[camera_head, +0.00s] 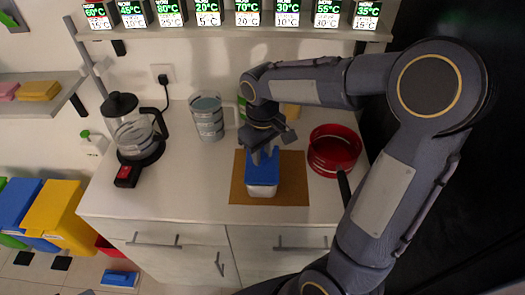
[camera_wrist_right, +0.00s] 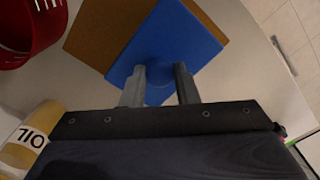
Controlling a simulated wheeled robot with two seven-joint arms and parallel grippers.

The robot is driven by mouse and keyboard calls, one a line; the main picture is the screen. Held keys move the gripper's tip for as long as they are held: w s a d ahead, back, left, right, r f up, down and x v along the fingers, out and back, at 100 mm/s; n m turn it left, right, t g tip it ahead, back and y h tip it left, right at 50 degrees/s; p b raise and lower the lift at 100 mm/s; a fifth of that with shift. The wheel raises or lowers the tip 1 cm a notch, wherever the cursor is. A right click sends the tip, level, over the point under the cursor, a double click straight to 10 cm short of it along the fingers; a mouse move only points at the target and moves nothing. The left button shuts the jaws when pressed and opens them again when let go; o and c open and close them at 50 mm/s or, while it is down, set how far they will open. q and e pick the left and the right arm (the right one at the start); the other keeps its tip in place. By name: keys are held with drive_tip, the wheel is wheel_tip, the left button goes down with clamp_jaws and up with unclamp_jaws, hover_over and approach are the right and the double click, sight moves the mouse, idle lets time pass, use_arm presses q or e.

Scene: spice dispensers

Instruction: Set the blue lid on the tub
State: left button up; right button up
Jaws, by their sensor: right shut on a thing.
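The blue lid (camera_head: 263,169) is at the top of the white tub (camera_head: 262,191) on the brown mat in the head view. I cannot tell whether it rests on the rim or is just above it. My right gripper (camera_head: 264,155) comes down from above and is shut on the lid's raised middle part. In the right wrist view the lid (camera_wrist_right: 190,38) lies beyond my gripper's fingers (camera_wrist_right: 159,88), with a bit of blue between them. The tub is hidden there. My left gripper is not in view.
The brown mat (camera_head: 292,187) lies on the white counter (camera_head: 190,194).

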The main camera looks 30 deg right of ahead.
sight(262, 156)
drive_tip(key=shift+f, duration=0.45)
drive_tip(key=o, duration=1)
drive_tip(key=shift+c, duration=0.2)
drive_tip(key=shift+r, duration=0.1)
wheel_tip(262, 156, up, 12)
drive_tip(key=s+a+f+m+t+y, duration=0.2)
drive_tip(key=s+f, duration=0.1)
drive_tip(key=s, duration=0.5)
drive_tip(key=s+a+f+m+t+y, duration=0.1)
drive_tip(key=s+a+f+m+t, duration=0.1)
drive_tip(key=s, duration=0.7)
drive_tip(key=shift+f+t+y+p, duration=0.45)
drive_tip(key=shift+f+t, duration=0.1)
drive_tip(key=shift+t, duration=0.25)
drive_tip(key=shift+a, duration=0.1)
